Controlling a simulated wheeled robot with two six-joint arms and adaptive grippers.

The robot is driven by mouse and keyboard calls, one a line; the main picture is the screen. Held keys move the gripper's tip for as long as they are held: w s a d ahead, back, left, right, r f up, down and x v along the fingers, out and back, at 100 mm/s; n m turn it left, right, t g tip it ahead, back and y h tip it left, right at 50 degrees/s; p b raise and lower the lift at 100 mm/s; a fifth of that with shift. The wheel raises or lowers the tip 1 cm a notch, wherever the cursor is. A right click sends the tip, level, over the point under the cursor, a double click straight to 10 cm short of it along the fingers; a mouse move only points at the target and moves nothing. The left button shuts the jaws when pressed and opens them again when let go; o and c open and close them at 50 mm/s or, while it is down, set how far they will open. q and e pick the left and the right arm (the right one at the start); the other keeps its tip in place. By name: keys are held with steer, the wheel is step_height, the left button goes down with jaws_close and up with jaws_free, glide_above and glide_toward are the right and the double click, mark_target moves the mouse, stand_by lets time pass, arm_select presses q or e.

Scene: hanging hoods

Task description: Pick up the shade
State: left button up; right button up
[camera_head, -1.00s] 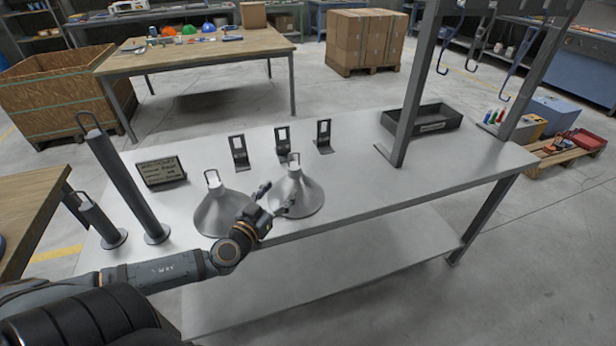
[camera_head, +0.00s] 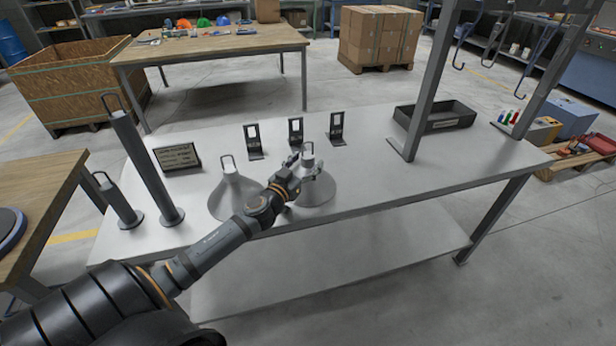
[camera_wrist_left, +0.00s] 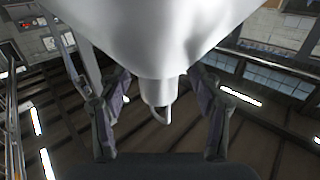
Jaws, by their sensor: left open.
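Two grey cone-shaped shades with wire loops on top stand on the metal table: a left shade (camera_head: 230,196) and a right shade (camera_head: 322,190). My left gripper (camera_head: 304,165) is at the neck of the right shade, partly covering its near left side. In the left wrist view, the shade (camera_wrist_left: 158,35) fills the upper middle, and its narrow neck and loop lie between the two spread fingers (camera_wrist_left: 160,115). The fingers are open, with gaps on both sides of the neck. My right gripper is not in view.
Tall (camera_head: 146,165) and short (camera_head: 118,203) grey cylinders stand at the left. A frame post (camera_head: 425,85) and a black tray (camera_head: 445,117) are at the right.

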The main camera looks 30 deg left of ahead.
arm_select(q)
steer(key=shift+w+r, duration=0.1)
steer(key=shift+w, duration=0.45)
jaws_close()
